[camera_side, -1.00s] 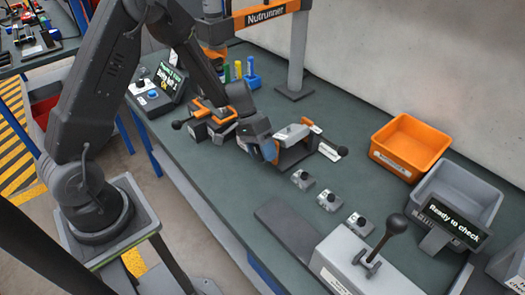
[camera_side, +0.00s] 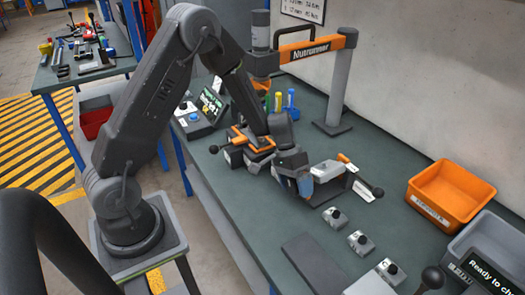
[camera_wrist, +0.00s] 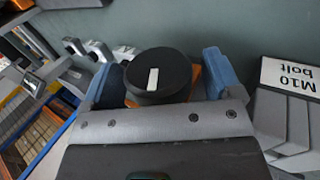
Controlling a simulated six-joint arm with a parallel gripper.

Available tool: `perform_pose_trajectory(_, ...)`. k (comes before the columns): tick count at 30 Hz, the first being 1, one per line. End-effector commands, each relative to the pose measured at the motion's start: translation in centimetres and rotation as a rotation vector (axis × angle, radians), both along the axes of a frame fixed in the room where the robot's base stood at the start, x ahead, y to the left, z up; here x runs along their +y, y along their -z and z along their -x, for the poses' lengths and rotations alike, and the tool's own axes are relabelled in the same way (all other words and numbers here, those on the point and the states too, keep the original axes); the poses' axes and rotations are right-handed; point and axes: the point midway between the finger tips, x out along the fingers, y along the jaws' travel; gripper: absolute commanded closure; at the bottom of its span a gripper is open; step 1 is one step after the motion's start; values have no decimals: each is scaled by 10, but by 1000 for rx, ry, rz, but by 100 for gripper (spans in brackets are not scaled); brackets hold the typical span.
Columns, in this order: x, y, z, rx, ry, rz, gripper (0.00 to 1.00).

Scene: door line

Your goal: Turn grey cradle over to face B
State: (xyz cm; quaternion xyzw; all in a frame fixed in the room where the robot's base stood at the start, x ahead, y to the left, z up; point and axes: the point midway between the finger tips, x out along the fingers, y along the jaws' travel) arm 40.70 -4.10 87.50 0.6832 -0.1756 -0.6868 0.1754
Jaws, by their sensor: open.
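My gripper (camera_side: 303,184) is low over the bench, beside a pale grey piece (camera_side: 327,171) that looks like the grey cradle; its face letter cannot be read. In the wrist view my gripper (camera_wrist: 165,80) is open, with a blue-sided finger at left and right. A round black knob with a white mark (camera_wrist: 158,73) shows between the fingers, with orange behind it. I cannot tell whether the fingers touch anything. My wrist hides part of the grey piece in the side view.
Several small knobbed blocks (camera_side: 361,242) line the bench front. An orange bin (camera_side: 450,196) is to the right, the nutrunner post (camera_side: 337,82) behind. A label reading M10 bolt (camera_wrist: 290,75) lies right in the wrist view.

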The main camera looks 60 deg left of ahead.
Motion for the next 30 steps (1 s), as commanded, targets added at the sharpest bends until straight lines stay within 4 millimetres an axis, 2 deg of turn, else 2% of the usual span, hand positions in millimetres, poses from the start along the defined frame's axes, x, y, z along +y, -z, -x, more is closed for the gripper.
perform_pose_trajectory(15, -1, -1, -1, -10, 3, -355, 16)
perform_pose_trajectory(30, 16, -99, -2, -11, -2, -348, 16)
